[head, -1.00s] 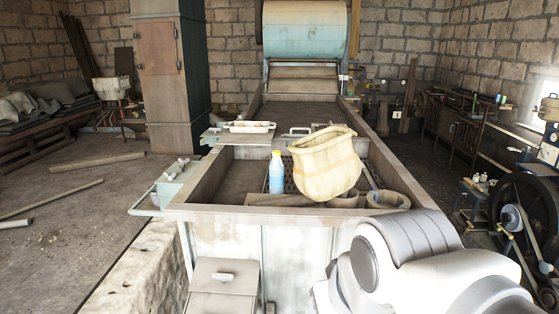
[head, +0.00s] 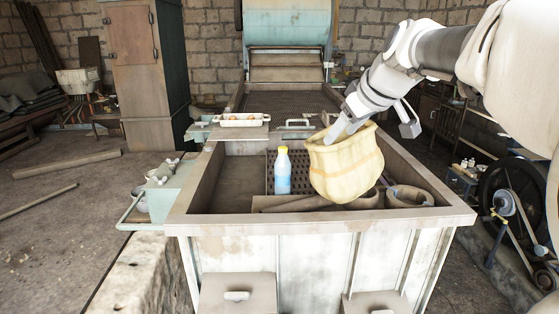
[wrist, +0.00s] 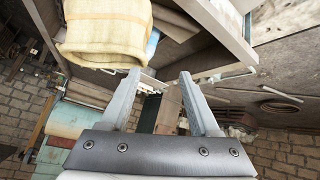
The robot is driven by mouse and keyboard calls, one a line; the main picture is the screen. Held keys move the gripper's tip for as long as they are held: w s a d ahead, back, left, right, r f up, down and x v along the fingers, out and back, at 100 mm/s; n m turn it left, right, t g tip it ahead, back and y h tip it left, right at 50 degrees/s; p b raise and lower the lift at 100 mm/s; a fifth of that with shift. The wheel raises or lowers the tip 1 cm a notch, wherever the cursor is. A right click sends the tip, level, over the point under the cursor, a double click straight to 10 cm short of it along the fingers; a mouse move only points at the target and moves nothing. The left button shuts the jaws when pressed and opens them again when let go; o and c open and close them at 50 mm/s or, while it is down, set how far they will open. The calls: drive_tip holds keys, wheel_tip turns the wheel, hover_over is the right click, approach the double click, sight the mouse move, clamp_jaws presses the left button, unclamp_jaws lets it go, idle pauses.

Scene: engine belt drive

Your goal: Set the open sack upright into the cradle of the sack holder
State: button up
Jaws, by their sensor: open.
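The open sack (head: 346,168) is pale yellow with faint bands. It leans slightly in the front right part of the long trough, mouth upward. It also shows upside down at the upper left of the wrist view (wrist: 105,35). My gripper (head: 338,132) appears at the sack's rim on its left side in the head view; whether it touches cannot be told. In the wrist view my gripper (wrist: 158,75) has its two fingers apart with nothing between them, and the sack lies beyond and left of the left finger. I cannot make out the sack holder's cradle for certain.
A blue bottle with a yellow cap (head: 282,172) stands just left of the sack. A brown roll (head: 290,203) and a brown ring-shaped piece (head: 406,197) lie at the trough's front. A tray (head: 243,120) sits behind. The trough's left side (head: 232,180) is clear.

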approach(321, 145)
drive_tip(key=shift+n+t, duration=0.4)
drive_tip(key=x, duration=0.2)
drive_tip(key=p+x, duration=0.2)
drive_tip(key=x, duration=0.1)
drive_tip(key=shift+f, duration=0.5)
drive_tip(key=shift+p+x, duration=1.05)
drive_tip(key=shift+x, duration=2.1)
drive_tip(key=shift+s+a, duration=0.15)
clamp_jaws()
